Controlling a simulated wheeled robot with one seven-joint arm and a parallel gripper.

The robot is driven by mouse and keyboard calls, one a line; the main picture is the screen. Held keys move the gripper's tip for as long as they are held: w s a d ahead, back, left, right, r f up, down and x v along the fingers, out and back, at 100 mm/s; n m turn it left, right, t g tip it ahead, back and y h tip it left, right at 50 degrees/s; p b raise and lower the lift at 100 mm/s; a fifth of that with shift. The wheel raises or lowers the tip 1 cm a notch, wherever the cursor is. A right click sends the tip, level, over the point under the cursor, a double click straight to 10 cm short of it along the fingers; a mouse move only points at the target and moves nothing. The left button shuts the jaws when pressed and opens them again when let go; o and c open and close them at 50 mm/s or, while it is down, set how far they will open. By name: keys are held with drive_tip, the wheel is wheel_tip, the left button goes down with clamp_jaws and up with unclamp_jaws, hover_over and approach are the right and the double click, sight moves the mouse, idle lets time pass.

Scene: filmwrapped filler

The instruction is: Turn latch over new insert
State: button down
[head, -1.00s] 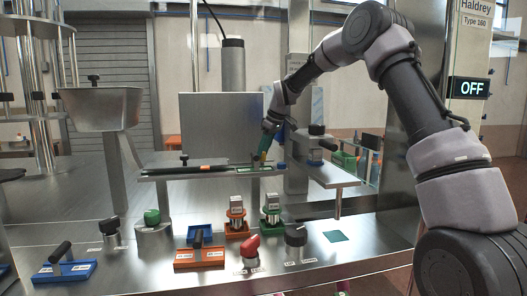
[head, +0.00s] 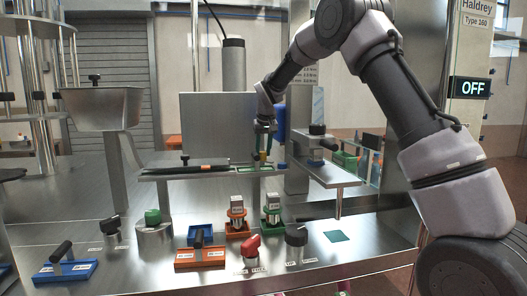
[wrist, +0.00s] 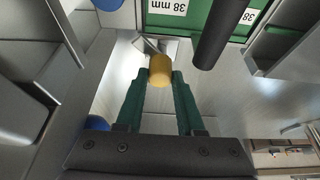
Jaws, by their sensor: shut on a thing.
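My gripper (head: 263,156) is upright at the shelf (head: 160,176) in the middle of the machine. In the wrist view its green fingers (wrist: 160,82) are shut on a yellow knob (wrist: 160,68), which looks like the latch's knob. The latch arm under it is hard to make out. The green insert (wrist: 175,20) with white "38 mm" labels lies just beyond the fingertips, with its black handle (wrist: 220,38) pointing toward me at the right. I cannot tell whether the latch overlaps the insert.
Blue knobs (wrist: 97,123) show at the left of the wrist view. Orange (head: 200,259) and blue (head: 66,270) handled inserts lie on the front bench, near several control knobs. The display (head: 468,88) reads OFF.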

drive_tip(key=m+h, duration=0.1)
drive_tip(key=m, duration=0.3)
drive_tip(key=shift+a+m+h, duration=0.2)
drive_tip(key=shift+m+h, duration=0.1)
drive_tip(key=shift+h, duration=0.1)
drive_tip(key=m+h, duration=0.1)
drive_tip(key=m, duration=0.3)
drive_tip(key=shift+g, duration=0.3)
drive_tip(key=c, duration=0.5)
unclamp_jaws()
drive_tip(key=shift+h, duration=0.3)
drive_tip(key=v, duration=1)
drive_tip(key=shift+a+r, duration=0.1)
drive_tip(key=shift+r, duration=0.35)
